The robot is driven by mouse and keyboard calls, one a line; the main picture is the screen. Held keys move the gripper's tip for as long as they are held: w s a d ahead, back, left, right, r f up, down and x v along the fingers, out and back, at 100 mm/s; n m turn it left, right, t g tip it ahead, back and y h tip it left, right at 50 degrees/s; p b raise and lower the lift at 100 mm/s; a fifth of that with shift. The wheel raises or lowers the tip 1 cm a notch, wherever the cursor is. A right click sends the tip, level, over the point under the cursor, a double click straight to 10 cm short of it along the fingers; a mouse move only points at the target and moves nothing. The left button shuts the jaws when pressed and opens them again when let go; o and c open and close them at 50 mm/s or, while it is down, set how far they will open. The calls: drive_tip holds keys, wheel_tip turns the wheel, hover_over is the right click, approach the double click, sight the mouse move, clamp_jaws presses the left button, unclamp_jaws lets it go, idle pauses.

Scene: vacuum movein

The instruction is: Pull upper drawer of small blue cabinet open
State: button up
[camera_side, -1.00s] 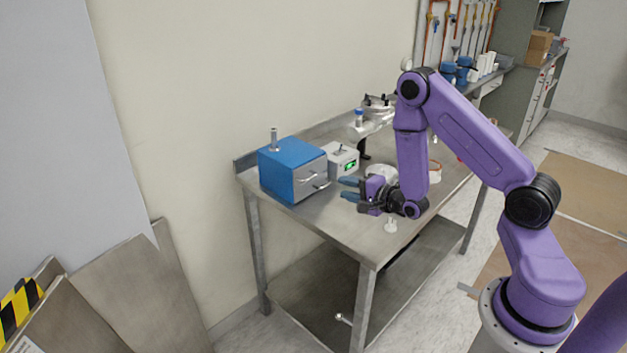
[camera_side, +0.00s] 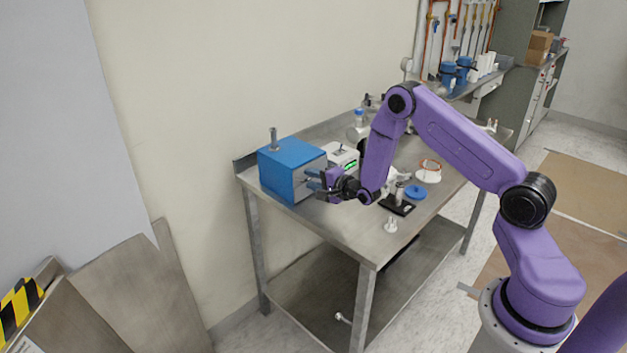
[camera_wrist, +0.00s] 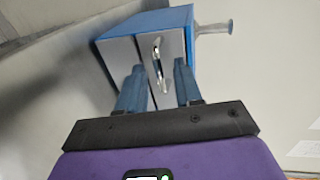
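The small blue cabinet (camera_side: 285,165) stands at the left end of the metal table, with a grey drawer front facing my arm. In the wrist view the cabinet (camera_wrist: 150,22) appears turned on its side, and its upper drawer (camera_wrist: 172,46) is on the right of the front. A shiny bar handle (camera_wrist: 157,57) is on that drawer. My gripper (camera_side: 313,181) is at the cabinet front. In the wrist view my gripper (camera_wrist: 158,78) is open, with one blue finger on each side of the handle's line. Contact with the handle cannot be told. The drawer looks closed.
A white device with a green display (camera_side: 345,160) stands right beside the cabinet. A metal fitting (camera_side: 274,139) stands on the cabinet top. A blue round part (camera_side: 415,192), a black-based item (camera_side: 398,205) and a white piece (camera_side: 390,225) are on the table further right.

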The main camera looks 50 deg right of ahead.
clamp_jaws()
idle(1.5)
